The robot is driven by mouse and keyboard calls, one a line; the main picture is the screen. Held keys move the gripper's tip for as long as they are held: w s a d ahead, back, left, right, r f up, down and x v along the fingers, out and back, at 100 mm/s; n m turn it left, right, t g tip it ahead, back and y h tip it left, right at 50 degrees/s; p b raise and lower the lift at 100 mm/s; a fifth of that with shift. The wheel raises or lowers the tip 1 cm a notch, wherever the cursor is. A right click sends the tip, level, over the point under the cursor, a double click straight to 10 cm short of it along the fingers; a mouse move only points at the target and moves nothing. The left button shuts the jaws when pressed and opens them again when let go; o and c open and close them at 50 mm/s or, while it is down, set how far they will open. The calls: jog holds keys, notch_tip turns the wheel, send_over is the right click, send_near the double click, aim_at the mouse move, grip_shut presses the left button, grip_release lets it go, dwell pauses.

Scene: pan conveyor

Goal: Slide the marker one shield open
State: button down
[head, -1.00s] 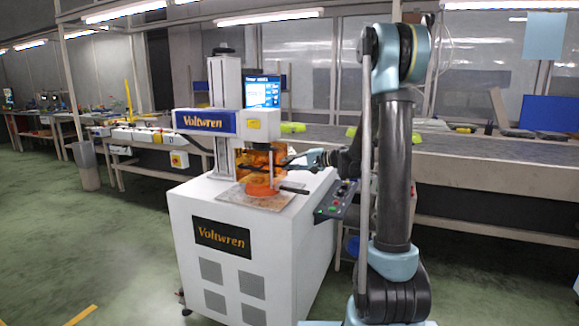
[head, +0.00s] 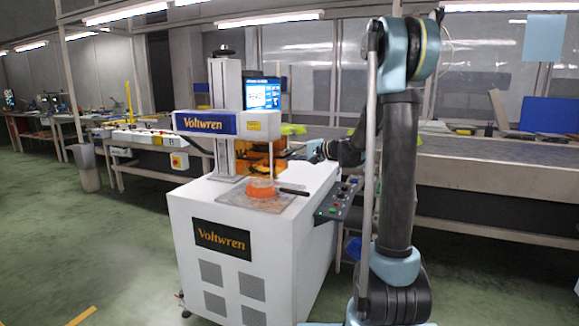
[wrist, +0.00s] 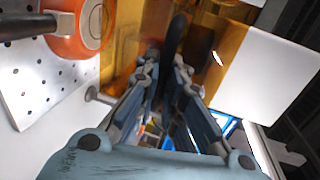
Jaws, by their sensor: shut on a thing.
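The marker (head: 218,123) is a white machine with a blue "Voltwren" head on a white cabinet. Its amber see-through shield (head: 255,158) stands behind the pan, under the marker head. In the wrist view the amber panel (wrist: 122,45) fills the upper middle. My gripper (wrist: 168,75) is shut on a dark upright bar, seemingly the shield's handle (wrist: 176,38); the exact contact is partly hidden between the fingers. In the head view my gripper (head: 296,156) reaches in from the right, small and partly hidden by the shield's edge.
An orange pan (head: 262,189) with a black handle lies on a perforated plate (head: 232,199) in front of the shield. A control panel (head: 338,200) with buttons juts from the cabinet's right side. A long conveyor bench (head: 480,165) runs behind.

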aim_at(281, 141)
notch_tip(281, 141, up, 6)
jog(key=shift+d+r, duration=0.1)
dwell(0.4)
jog(key=c, duration=2)
grip_release()
jog(key=shift+o, duration=0.2)
jog(key=v, duration=1.2)
jog(key=shift+w, duration=0.1)
